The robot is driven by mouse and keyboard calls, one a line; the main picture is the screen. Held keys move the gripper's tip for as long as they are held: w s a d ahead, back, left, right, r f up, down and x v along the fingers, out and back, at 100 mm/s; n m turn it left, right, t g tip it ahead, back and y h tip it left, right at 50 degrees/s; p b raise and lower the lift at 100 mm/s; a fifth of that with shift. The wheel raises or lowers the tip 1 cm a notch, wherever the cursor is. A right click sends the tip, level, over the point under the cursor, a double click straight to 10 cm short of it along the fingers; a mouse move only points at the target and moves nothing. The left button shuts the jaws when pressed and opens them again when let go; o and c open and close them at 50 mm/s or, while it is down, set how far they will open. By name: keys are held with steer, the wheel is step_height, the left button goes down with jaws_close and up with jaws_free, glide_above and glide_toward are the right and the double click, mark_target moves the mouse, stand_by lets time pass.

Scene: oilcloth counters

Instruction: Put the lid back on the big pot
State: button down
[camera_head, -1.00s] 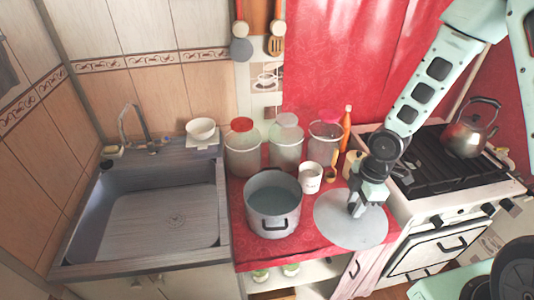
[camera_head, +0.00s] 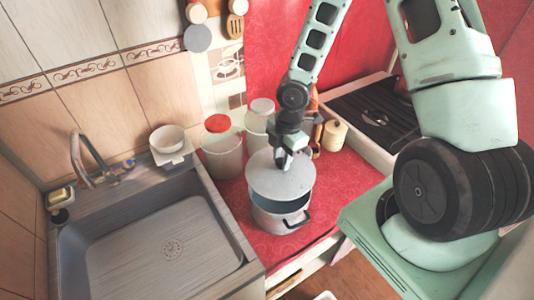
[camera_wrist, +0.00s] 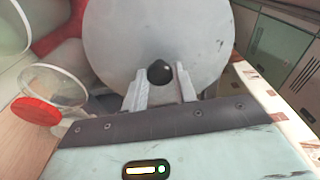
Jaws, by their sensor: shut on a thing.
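The big pot (camera_head: 283,217) is grey metal with a dark side handle and stands on the red oilcloth counter. The round grey lid (camera_head: 281,182) is over the pot's back part, and the front of the opening shows below its edge. The lid looks held slightly above the rim; I cannot tell whether it touches. My gripper (camera_head: 286,160) is above the lid, shut on its black knob. In the wrist view the fingers of my gripper (camera_wrist: 162,85) stand on either side of the knob (camera_wrist: 159,72), with the lid (camera_wrist: 155,35) filling the top middle.
A red-lidded jar (camera_head: 221,150) and a white-lidded jar (camera_head: 258,122) stand behind the pot. The sink (camera_head: 150,235) is at left, with a white bowl (camera_head: 167,138) behind it. The stove (camera_head: 370,112) is at back right. The red counter right of the pot (camera_head: 345,195) is clear.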

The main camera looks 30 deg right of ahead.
mark_target(281, 172)
steer(key=shift+f+b, duration=2.3)
steer(key=shift+f, duration=0.05)
steer(key=shift+f+b, duration=0.65)
steer(key=shift+f, duration=0.15)
steer(key=shift+p, duration=0.3)
steer(key=shift+f, duration=0.15)
stand_by(0.3)
steer(key=c, duration=0.6)
jaws_free()
steer(key=shift+o, duration=0.2)
